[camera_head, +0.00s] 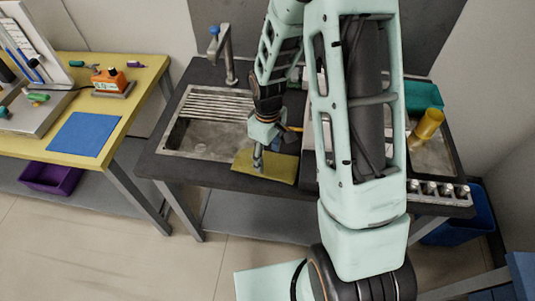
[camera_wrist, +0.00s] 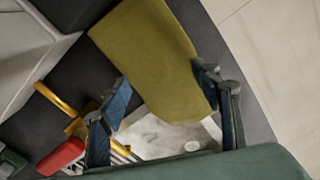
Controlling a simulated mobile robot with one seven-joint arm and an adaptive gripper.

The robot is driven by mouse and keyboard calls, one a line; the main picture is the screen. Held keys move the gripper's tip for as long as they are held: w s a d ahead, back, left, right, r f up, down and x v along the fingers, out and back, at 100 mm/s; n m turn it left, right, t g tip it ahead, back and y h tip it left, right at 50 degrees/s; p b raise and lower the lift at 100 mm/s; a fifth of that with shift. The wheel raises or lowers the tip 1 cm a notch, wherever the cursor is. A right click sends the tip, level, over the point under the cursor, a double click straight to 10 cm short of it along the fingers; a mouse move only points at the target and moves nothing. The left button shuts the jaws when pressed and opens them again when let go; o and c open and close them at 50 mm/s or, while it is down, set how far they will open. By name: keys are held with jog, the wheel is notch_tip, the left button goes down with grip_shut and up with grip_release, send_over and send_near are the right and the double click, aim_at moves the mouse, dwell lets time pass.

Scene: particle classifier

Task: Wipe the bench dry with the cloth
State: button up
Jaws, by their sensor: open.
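The olive-yellow cloth (camera_head: 278,170) lies flat on the dark bench (camera_head: 225,176) at its front edge, just right of the sink. The cloth also shows in the wrist view (camera_wrist: 148,50), running from the top to between my fingers. My gripper (camera_head: 258,164) points down over the cloth's left part. In the wrist view my gripper (camera_wrist: 165,95) is open, with one finger near the cloth's right edge and the other left of its lower end. I cannot tell whether the fingertips touch it. No wet patch can be made out for certain.
The sink (camera_head: 205,135) with a ribbed rack and a tap (camera_head: 226,55) is left of the cloth. A pale mottled surface (camera_wrist: 170,138), a red object (camera_wrist: 62,155) and a yellow-handled tool (camera_wrist: 58,103) lie near my fingers. A yellow cup (camera_head: 428,124) tilts at right.

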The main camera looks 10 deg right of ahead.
jog(key=shift+f+b, duration=0.7)
jog(key=shift+f, duration=0.35)
jog(key=shift+r, duration=0.15)
jog(key=shift+c, duration=1.2)
jog(key=shift+s, duration=0.15)
grip_shut()
jog(key=shift+r, duration=0.25)
jog(key=shift+p, duration=0.3)
jog(key=p, duration=0.4)
jog(key=shift+r, duration=0.1)
